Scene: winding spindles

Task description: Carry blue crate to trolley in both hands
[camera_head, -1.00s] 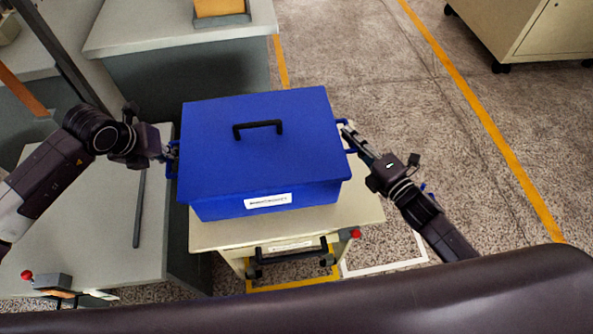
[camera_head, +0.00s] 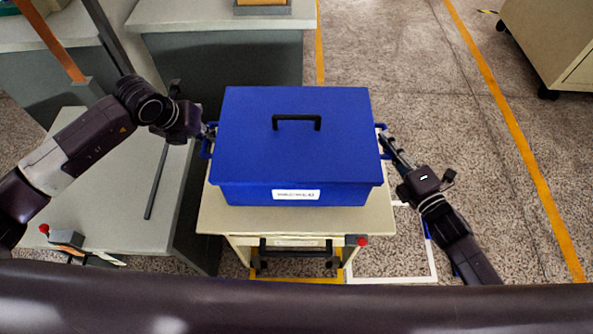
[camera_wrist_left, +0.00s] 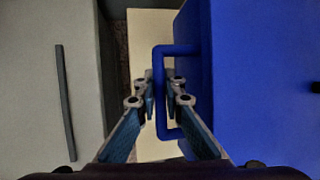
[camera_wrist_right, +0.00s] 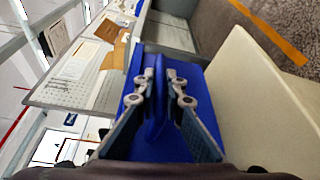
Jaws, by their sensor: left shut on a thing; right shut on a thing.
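The blue crate (camera_head: 296,155) has a closed lid with a black handle and a white label on its front. In the head view it is over the cream trolley top (camera_head: 300,221); I cannot tell whether it touches it. My left gripper (camera_head: 207,133) is shut on the crate's left side handle, and the left wrist view shows the blue handle bar (camera_wrist_left: 160,90) between the fingers. My right gripper (camera_head: 385,140) is at the right side handle. In the right wrist view its fingers (camera_wrist_right: 157,85) are shut on a blue part of the crate.
A grey bench (camera_head: 110,190) with a dark rod (camera_head: 156,182) stands close on the left. Another bench (camera_head: 222,22) is behind. The floor right of the trolley is open up to a yellow line (camera_head: 520,140), with a cream cabinet (camera_head: 552,45) beyond.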

